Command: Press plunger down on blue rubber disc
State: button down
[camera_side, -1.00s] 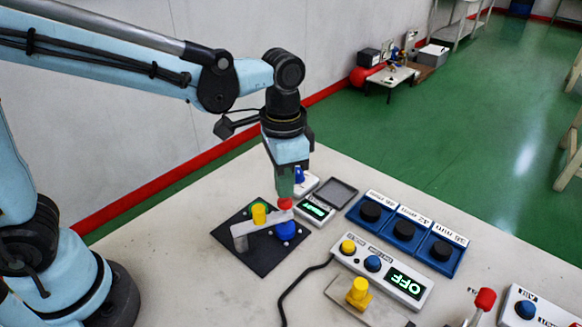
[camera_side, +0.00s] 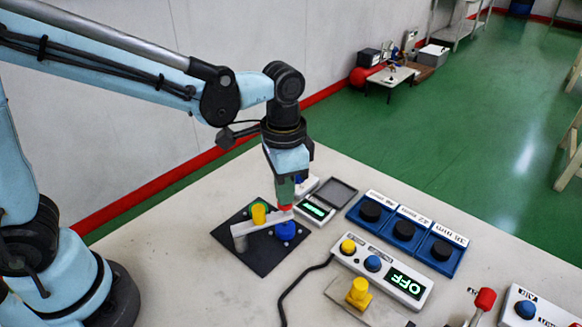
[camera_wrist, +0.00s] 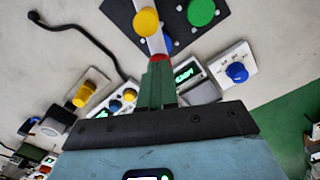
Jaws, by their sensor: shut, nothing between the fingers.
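A light grey lever bar (camera_side: 262,223) stands on a black base plate (camera_side: 262,257), with a red knob (camera_side: 285,208) at its far end. The blue rubber disc (camera_side: 286,231) lies under that end; in the wrist view (camera_wrist: 168,43) the bar partly hides it. My gripper (camera_side: 286,203) is shut and empty, pointing down with its tips at the red knob. They appear to touch it. In the wrist view the green fingers (camera_wrist: 159,64) meet the red knob. Whether the bar's underside touches the disc is not clear.
A control box (camera_side: 382,268) reading OFF, a blue tray of black knobs (camera_side: 404,243) and a yellow knob on a plate (camera_side: 358,291) stand to the right.

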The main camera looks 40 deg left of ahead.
jog(key=shift+f, duration=0.4)
jog(key=shift+r, duration=0.1)
notch_tip(320, 180, up, 11)
jog(key=shift+r, duration=0.2)
dwell(1.1)
jog(key=s+a+f+n+t, duration=0.2)
jog(key=a+f+n+t, duration=0.1)
jog(key=a, duration=0.3)
jog(key=s+a+f+n+t, duration=0.3)
jog(key=a+t, duration=0.1)
jog(key=a, duration=0.2)
jog(key=shift+s+a+f, duration=0.15)
jog(key=shift+s+f, duration=0.05)
